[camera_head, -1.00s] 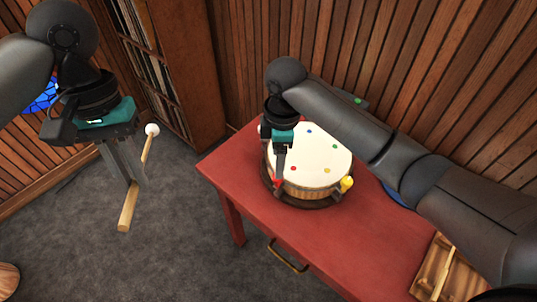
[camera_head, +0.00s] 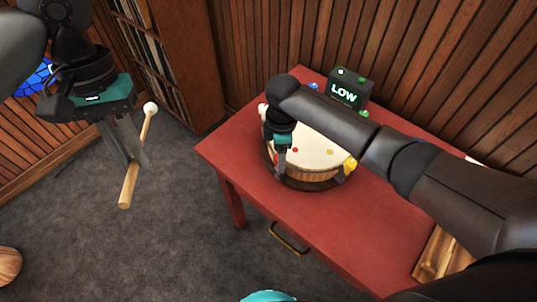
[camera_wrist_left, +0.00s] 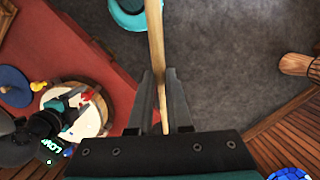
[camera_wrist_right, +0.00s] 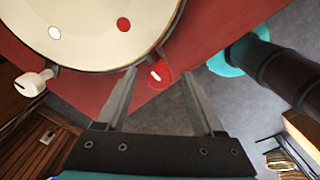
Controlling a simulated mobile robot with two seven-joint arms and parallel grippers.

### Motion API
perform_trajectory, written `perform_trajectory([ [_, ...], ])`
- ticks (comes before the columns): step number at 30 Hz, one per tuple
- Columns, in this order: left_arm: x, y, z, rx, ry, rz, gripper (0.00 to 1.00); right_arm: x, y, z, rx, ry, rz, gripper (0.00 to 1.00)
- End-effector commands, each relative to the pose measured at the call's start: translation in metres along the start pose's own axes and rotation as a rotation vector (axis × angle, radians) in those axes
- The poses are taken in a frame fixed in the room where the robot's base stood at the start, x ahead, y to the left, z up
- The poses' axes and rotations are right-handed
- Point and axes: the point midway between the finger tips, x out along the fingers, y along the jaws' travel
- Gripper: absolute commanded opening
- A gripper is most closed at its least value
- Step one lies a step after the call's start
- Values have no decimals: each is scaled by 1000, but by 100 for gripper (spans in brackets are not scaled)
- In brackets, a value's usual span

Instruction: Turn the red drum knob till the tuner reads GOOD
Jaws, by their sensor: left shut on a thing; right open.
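The drum (camera_head: 318,172) stands on the red table, with a cream head and coloured dots. The tuner (camera_head: 344,93) behind the drum reads LOW. My left gripper (camera_head: 133,163) is shut on a wooden mallet (camera_head: 128,187) with a white ball tip, held over the floor left of the table.
A white knob (camera_wrist_right: 35,83) and a yellow knob (camera_head: 350,165) stick out from the drum rim. A wooden tray (camera_head: 438,256) lies at the red table's (camera_head: 240,150) right. A record shelf (camera_head: 180,65) stands behind. My right arm crosses above the drum.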

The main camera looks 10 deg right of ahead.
Motion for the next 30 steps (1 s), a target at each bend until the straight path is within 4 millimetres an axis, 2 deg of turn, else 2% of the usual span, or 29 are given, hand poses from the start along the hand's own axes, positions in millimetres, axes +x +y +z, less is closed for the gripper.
perform_trajectory([
  [10,0,0,0,0,0,0,0,4,0,0,0,0,0,68],
  [27,0,0,0,0,0,0,0,3,0,0,0,0,0,4],
  [28,0,0,0,0,0,0,0,3,0,0,0,0,0,0],
  [30,0,0,0,0,0,0,0,3,0,0,0,0,0,0],
])
